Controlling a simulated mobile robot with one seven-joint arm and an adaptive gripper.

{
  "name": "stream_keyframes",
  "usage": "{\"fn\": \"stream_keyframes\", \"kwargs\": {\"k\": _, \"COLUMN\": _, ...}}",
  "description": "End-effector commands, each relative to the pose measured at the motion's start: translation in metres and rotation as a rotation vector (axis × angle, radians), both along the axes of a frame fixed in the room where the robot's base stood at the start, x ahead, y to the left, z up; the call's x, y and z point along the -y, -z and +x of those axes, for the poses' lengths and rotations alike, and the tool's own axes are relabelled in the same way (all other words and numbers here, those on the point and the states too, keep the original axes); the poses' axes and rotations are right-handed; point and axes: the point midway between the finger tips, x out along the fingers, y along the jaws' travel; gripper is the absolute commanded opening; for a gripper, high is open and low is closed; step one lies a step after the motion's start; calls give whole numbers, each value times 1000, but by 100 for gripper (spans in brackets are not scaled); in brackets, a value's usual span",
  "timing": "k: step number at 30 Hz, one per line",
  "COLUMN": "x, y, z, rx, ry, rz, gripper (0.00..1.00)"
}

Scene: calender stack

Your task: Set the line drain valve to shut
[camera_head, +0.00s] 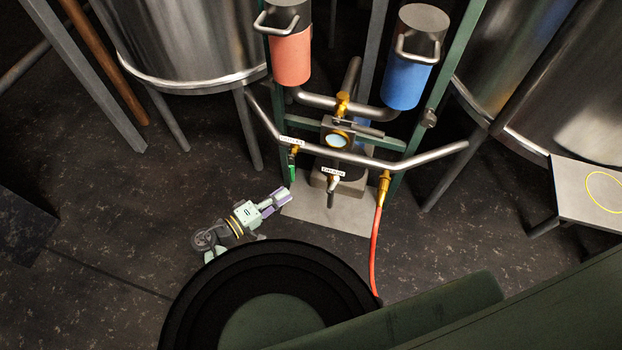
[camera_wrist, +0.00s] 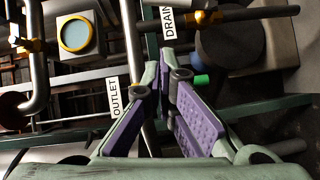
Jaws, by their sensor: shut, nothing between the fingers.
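The drain valve (camera_head: 333,184) sits under the white DRAIN label (camera_head: 333,172) on the lower pipe, with a small pale handle; its exact setting is too small to tell. In the wrist view the DRAIN label (camera_wrist: 168,22) is at the top, beside a brass fitting (camera_wrist: 205,17). My gripper (camera_head: 284,196) is below and left of the drain valve, apart from it, near the green-handled outlet valve (camera_head: 292,162). In the wrist view my gripper (camera_wrist: 165,72) has its purple-padded fingers shut with nothing held. A green handle end (camera_wrist: 201,81) shows just right of the fingertips.
The OUTLET label (camera_head: 292,142) marks the left valve. A red hose (camera_head: 375,240) hangs from a brass fitting at right. Red (camera_head: 291,58) and blue (camera_head: 406,85) canisters stand above, between large steel tanks. A small table (camera_head: 580,190) is at far right.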

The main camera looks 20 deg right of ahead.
Motion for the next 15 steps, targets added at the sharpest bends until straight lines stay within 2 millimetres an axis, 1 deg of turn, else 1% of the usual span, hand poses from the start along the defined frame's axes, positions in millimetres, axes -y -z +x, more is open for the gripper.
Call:
{"fn": "stream_keyframes", "kwargs": {"k": 5, "x": 30, "y": 3, "z": 11, "rx": -1, "ry": 4, "rz": 1, "gripper": 0}}
{"fn": "stream_keyframes", "kwargs": {"k": 12, "x": 78, "y": 9, "z": 31, "rx": 0, "ry": 3, "rz": 2, "gripper": 0}}
{"fn": "stream_keyframes", "kwargs": {"k": 14, "x": 88, "y": 9, "z": 36, "rx": 0, "ry": 2, "rz": 2, "gripper": 0}}
{"fn": "stream_keyframes", "kwargs": {"k": 15, "x": 94, "y": 9, "z": 30, "rx": -3, "ry": 1, "rz": 2, "gripper": 0}}
